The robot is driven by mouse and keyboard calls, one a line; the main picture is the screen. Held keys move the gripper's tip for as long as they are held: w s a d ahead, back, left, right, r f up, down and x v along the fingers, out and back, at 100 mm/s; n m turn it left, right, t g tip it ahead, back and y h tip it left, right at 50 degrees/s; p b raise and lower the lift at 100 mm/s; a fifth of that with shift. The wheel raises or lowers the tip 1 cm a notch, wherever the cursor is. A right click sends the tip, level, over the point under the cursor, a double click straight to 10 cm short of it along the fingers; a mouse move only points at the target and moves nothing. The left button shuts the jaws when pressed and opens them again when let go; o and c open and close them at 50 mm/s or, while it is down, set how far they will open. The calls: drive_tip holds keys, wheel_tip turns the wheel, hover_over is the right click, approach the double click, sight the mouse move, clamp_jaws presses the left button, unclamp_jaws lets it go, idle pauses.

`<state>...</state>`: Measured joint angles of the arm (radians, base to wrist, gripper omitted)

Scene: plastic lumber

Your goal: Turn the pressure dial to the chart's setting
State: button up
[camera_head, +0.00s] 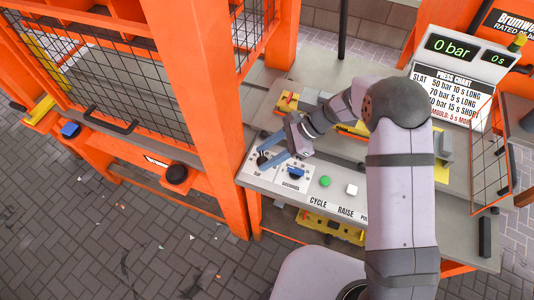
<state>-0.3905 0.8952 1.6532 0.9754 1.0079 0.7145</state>
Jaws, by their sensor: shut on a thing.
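A dark pressure dial (261,161) sits at the left end of the sloped control panel (331,205). My gripper (264,153) reaches down to it from the right, its two blue fingers shut on the dial. The fingers partly hide the dial and its scale, so its pointer cannot be read. The press chart (447,98) stands at the back right; its lines read about 50 bar 10 s long, 70 bar 5 s long and a short line, with a mould note below. The display (452,47) above it shows 0 bar, and a smaller one (496,57) shows 0 s.
A blue seconds dial (296,173) is close to the right of my gripper. A green cycle button (325,181) and a white raise button (352,190) follow. The orange press frame (215,110) rises close on the left. A mesh guard (490,155) stands at right.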

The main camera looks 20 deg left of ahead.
drive_tip(key=o, duration=1.1)
drive_tip(key=shift+c, duration=0.2)
drive_tip(key=b+v, duration=0.1)
drive_tip(key=v, duration=0.5)
drive_tip(key=shift+w+d+r+b, duration=0.15)
drive_tip(key=shift+r+b, duration=0.05)
drive_tip(key=shift+b, duration=0.15)
drive_tip(key=shift+w+d+r, duration=0.1)
drive_tip(key=shift+d+r, duration=0.15)
drive_tip(key=shift+d, duration=0.05)
